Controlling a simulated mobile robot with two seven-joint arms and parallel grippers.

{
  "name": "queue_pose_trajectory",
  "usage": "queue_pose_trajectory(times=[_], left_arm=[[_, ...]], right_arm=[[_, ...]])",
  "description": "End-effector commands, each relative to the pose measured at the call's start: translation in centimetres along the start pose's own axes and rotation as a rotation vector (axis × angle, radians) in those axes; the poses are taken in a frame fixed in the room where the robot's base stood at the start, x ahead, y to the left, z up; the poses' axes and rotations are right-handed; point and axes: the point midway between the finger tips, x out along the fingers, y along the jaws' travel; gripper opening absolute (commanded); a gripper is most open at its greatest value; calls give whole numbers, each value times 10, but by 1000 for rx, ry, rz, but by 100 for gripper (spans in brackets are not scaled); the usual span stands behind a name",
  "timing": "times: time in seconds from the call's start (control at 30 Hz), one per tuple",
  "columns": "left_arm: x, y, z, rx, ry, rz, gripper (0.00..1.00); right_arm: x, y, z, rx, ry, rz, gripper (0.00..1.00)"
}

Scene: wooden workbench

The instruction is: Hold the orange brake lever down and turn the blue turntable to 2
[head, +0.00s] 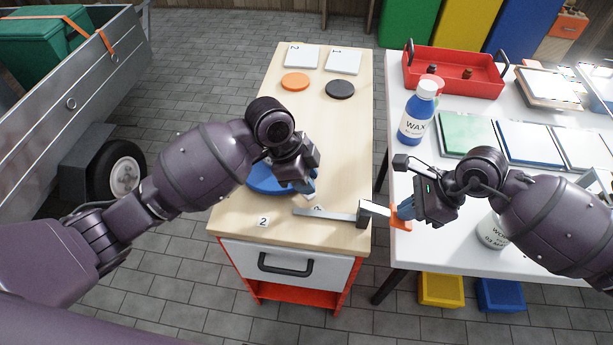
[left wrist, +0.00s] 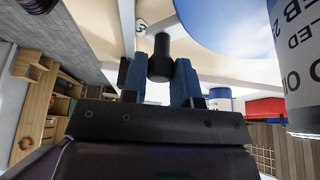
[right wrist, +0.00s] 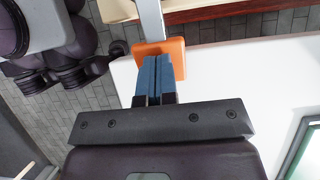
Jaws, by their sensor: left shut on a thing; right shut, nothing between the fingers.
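The blue turntable (head: 262,182) lies on the wooden workbench, mostly hidden by my left arm; its blue edge also shows in the left wrist view (left wrist: 235,22). My left gripper (head: 309,188) is at its right side, shut on a black knob (left wrist: 160,58). A "2" label (head: 263,222) lies on the bench in front of the turntable; a "3" label (left wrist: 141,27) shows in the left wrist view. The orange brake lever pad (head: 398,224) ends a grey bar at the bench's right edge. My right gripper (right wrist: 155,82) is shut and empty, its fingertips at the orange pad, apparently touching it.
A can with printed text (left wrist: 292,70) is close at right in the left wrist view. Orange (head: 295,82) and black (head: 340,89) discs and two white tiles are at the bench's far end. The white table at right holds a wax bottle (head: 417,115), red tray (head: 455,75) and can (head: 492,232).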

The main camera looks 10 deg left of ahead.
Motion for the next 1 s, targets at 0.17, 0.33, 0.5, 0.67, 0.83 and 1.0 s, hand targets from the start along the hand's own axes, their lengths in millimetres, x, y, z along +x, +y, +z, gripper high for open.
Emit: queue_pose_trajectory(times=[0.17,0.33,0.5,0.67,0.83,1.0], left_arm=[[-1,1,1,14,0,6,0],[-2,4,5,53,-2,20,0],[-5,9,11,114,-3,46,0],[-8,14,18,188,-4,75,0],[-11,19,27,267,-4,108,0],[-15,23,35,344,-4,140,0]], right_arm=[[0,0,0,0,0,1,0],[0,0,0,0,0,1,0],[0,0,0,0,0,1,0],[0,0,0,0,0,1,0],[0,0,0,0,0,1,0],[0,0,0,0,0,1,0]])
